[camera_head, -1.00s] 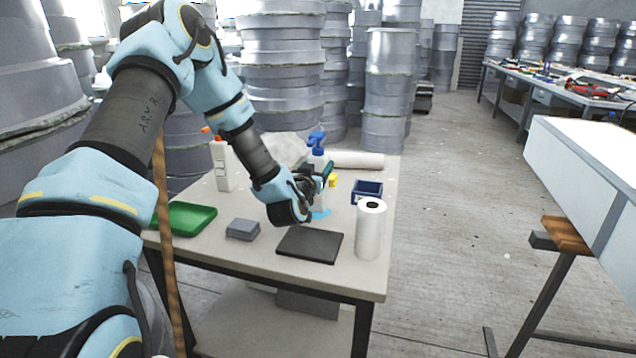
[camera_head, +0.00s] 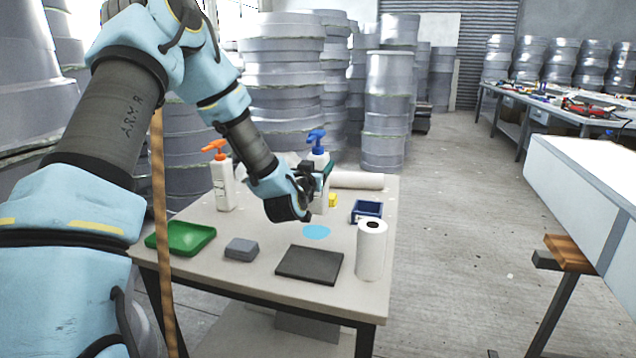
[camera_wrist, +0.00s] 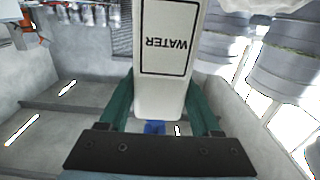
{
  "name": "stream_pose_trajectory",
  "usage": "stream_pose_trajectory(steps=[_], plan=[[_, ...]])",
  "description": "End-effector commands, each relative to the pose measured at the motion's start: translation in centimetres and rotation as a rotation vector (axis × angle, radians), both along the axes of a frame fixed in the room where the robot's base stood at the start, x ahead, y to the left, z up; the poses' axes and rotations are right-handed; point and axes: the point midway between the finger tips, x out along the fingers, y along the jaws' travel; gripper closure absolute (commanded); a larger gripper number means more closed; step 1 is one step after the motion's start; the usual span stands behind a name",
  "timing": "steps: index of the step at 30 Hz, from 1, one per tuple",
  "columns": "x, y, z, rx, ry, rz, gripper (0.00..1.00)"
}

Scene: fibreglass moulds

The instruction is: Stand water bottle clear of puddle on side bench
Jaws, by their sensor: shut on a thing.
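The water bottle (camera_head: 318,158) is white with a blue pump top. My gripper (camera_head: 324,174) is shut on it and holds it upright above the far part of the bench. In the wrist view the bottle (camera_wrist: 166,90) shows its upside-down WATER label between the dark green fingers of my gripper (camera_wrist: 160,105). The light blue puddle (camera_head: 316,232) lies flat on the side bench (camera_head: 235,222), in front of and below the bottle in the head view. My gripper partly hides the bottle's body. The gap under its base is hard to judge.
A white bottle with an orange pump (camera_head: 224,185) stands left, by a green tray (camera_head: 180,238). A grey block (camera_head: 241,249), dark pad (camera_head: 310,264), white roll (camera_head: 370,250), blue bin (camera_head: 367,211) and yellow object (camera_head: 333,200) surround the puddle. A long pale roll (camera_head: 357,180) lies behind.

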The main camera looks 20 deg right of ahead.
Motion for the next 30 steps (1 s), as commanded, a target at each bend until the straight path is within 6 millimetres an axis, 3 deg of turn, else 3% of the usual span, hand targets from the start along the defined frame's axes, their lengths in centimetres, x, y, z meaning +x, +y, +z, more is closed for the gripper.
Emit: stream_pose_trajectory(steps=[3, 9, 11, 18, 23, 30], plan=[[0.0, 0.0, 2.1, -0.002, -0.005, -0.001, 1.00], [0.8, 0.7, 3.9, -0.003, -0.007, 0.002, 1.00], [1.7, 1.8, 4.1, -0.007, -0.010, 0.002, 1.00], [6.5, 8.2, 4.4, -0.010, -0.014, 0.000, 1.00], [8.0, 10.9, 4.3, -0.003, -0.003, 0.000, 1.00], [8.3, 11.4, 0.5, 0.000, 0.006, 0.000, 1.00]])
